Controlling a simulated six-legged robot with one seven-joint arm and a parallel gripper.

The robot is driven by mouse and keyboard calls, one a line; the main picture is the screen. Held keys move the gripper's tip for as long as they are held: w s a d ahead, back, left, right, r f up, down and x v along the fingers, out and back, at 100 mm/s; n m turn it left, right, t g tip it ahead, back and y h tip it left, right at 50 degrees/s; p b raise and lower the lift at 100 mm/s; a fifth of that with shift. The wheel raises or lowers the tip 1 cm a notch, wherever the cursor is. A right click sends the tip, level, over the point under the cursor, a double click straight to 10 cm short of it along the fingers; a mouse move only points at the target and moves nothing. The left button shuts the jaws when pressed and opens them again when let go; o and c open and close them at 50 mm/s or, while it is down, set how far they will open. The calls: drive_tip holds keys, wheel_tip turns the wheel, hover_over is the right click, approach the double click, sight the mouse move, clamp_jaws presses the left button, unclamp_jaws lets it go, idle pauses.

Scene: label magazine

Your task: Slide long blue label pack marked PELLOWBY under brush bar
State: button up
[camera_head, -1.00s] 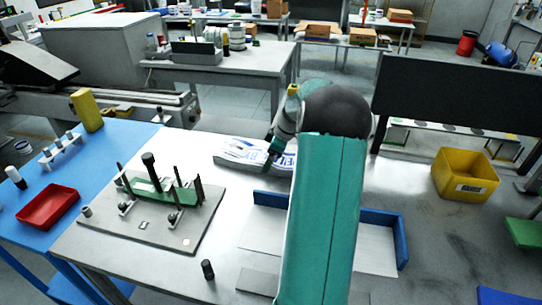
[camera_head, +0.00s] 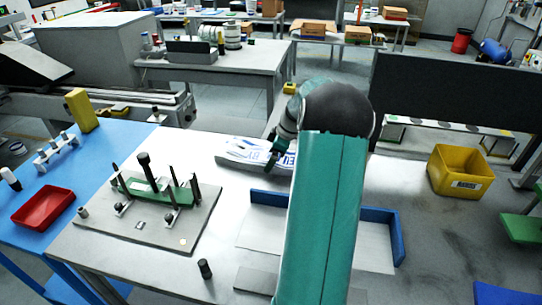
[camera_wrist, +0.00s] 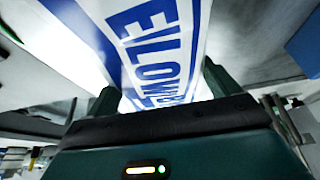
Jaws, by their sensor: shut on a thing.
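The PELLOWBY label pack (camera_head: 247,150) is long and white with blue stripes and blue lettering. In the head view it is at the far side of the grey table, partly behind my arm. In the wrist view the pack (camera_wrist: 150,45) runs between my fingers, with part of its name readable. My gripper (camera_head: 275,158) is shut on the pack; its two dark fingers stand either side of it in the wrist view (camera_wrist: 160,92). I cannot pick out the brush bar for certain; my arm hides part of the table.
A green fixture with dark posts (camera_head: 157,192) stands on a grey plate at the left. A blue-walled tray (camera_head: 396,238) lies partly behind my arm. A small black cylinder (camera_head: 204,269) stands near the front. A yellow bin (camera_head: 460,172) is at the right.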

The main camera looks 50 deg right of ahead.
drive_tip(key=o, duration=1.3)
drive_tip(key=shift+o, duration=0.2)
drive_tip(key=v, duration=1.4)
drive_tip(key=shift+a, duration=0.15)
drive_tip(key=w+a+r+m+h, duration=0.1)
drive_tip(key=a+r, duration=0.1)
drive_tip(key=a, duration=0.7)
drive_tip(key=w+a+r, duration=0.1)
drive_tip(key=a+r, duration=0.2)
drive_tip(key=a, duration=0.6)
drive_tip(key=w+a+r+m+h, duration=0.1)
drive_tip(key=w+a+r, duration=0.1)
drive_tip(key=a, duration=0.6)
drive_tip(key=s+a+f+m, duration=0.1)
drive_tip(key=s+a, duration=0.6)
drive_tip(key=a, duration=0.3)
drive_tip(key=s+a+f+m+t, duration=0.1)
drive_tip(key=s+a+f+m, duration=0.1)
drive_tip(key=s+a, duration=0.4)
drive_tip(key=a, duration=0.5)
drive_tip(key=shift+s+t, duration=0.3)
drive_tip(key=shift+s, duration=0.1)
